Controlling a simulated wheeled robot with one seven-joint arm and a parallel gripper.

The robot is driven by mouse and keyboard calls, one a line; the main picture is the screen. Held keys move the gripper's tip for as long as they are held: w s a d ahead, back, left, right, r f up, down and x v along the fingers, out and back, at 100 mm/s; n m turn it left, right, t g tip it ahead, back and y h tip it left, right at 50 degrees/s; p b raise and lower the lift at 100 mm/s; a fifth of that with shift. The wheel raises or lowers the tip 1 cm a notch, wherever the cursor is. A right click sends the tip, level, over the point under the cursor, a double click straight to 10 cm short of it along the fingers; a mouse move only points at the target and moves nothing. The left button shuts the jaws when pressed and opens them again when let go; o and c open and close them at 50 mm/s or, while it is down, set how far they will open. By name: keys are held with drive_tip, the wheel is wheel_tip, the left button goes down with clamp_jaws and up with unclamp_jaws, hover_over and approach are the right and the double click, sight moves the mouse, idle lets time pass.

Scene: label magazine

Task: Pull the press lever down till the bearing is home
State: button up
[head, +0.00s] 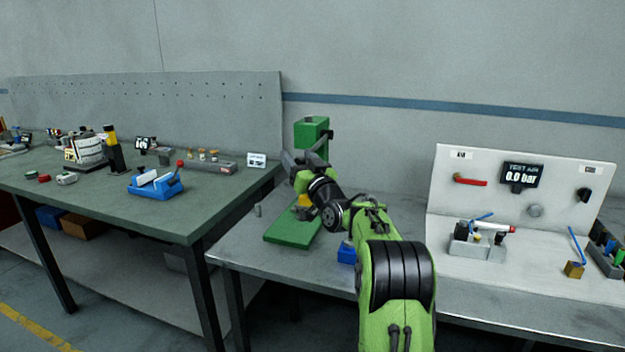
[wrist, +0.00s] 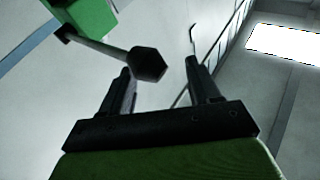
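The green arbor press (head: 310,132) stands on the right bench, with its green base plate (head: 290,234) toward the front. Its dark lever (head: 325,139) comes out at the upper right of the press head. In the wrist view the lever (wrist: 102,47) runs from the green head to a dark faceted knob (wrist: 149,64). My gripper (head: 290,160) is raised in front of the press. In the wrist view my gripper (wrist: 158,68) is open, with the knob between the fingertips, nearer the left one. Contact cannot be told. I cannot make out the bearing; my arm hides part of the press.
A yellow part (head: 304,201) shows above the base plate, partly behind my arm. A white test panel (head: 540,165) stands right. The left bench (head: 215,205) holds several tools.

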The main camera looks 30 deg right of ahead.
drive_tip(key=b+v, duration=0.2)
drive_tip(key=v, duration=1.1)
drive_tip(key=shift+s+b, duration=0.35)
drive_tip(key=shift+a, duration=0.1)
